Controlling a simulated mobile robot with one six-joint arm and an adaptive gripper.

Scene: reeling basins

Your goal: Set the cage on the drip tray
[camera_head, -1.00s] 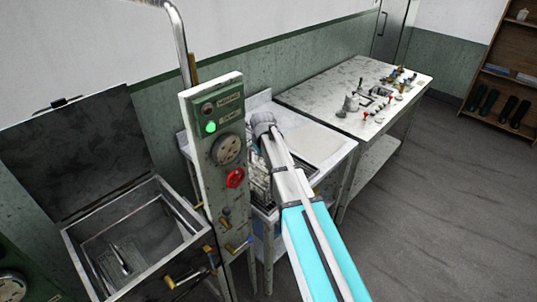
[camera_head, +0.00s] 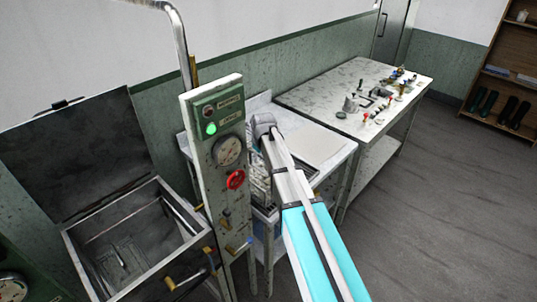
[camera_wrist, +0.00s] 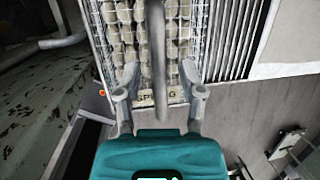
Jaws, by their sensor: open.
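The cage (camera_wrist: 118,30) is a white wire mesh box filled with pale cocoons, with a partly hidden label at its near end. A grey handle bar (camera_wrist: 156,50) runs over its middle. My gripper (camera_wrist: 158,80) is open, with one finger on each side of the bar; I cannot tell whether they touch it. The ribbed drip tray (camera_wrist: 236,38) lies under or right beside the cage; which one is unclear. In the head view the cage (camera_head: 257,180) is partly hidden behind my arm and the control post.
The control post (camera_head: 215,150) with a lit green lamp stands left of my arm. An open-lidded metal basin (camera_head: 150,285) is at the left. A flat pale board (camera_head: 318,143) lies right of my wrist. A table (camera_head: 345,75) with small parts stands behind. Floor at right is clear.

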